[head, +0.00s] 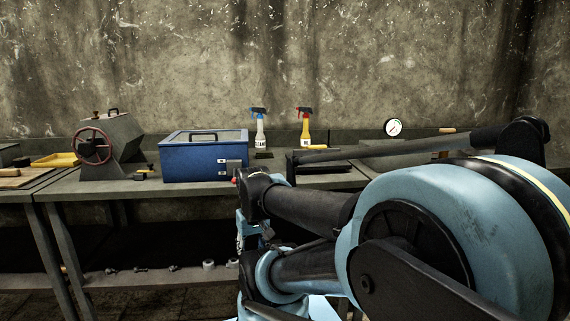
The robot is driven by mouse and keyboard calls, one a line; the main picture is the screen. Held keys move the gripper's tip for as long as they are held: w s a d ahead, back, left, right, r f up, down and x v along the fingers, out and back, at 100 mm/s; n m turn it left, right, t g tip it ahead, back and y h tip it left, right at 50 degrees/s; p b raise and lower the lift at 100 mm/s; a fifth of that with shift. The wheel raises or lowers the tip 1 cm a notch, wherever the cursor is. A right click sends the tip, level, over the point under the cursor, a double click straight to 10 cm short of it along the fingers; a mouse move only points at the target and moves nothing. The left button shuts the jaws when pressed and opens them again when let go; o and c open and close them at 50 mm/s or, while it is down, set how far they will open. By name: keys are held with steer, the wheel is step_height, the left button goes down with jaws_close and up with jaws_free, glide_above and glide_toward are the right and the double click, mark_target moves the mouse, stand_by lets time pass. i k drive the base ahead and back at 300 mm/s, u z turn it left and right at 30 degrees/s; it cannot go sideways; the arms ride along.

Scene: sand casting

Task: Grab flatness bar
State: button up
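I cannot make out for certain which thing is the flatness bar. A thin yellowish bar-like piece (314,147) shows on the bench behind my arm, left of the gauge. A short tan piece (447,130) lies farther right near the wall. Either is too small to identify. My blue and black arm fills the lower right and centre of the head view and covers part of the bench. The fingers of my gripper do not show, so I cannot see whether it holds anything.
A blue lidded box (190,160) stands mid-bench. Left of it is a grey machine (118,132) with a red handwheel. Two spray bottles, one white (260,134) and one yellow (305,130), and a round gauge (393,128) stand behind. A yellow tray (55,160) is far left.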

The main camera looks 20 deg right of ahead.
mark_target(312, 150)
steer(key=z, duration=0.85)
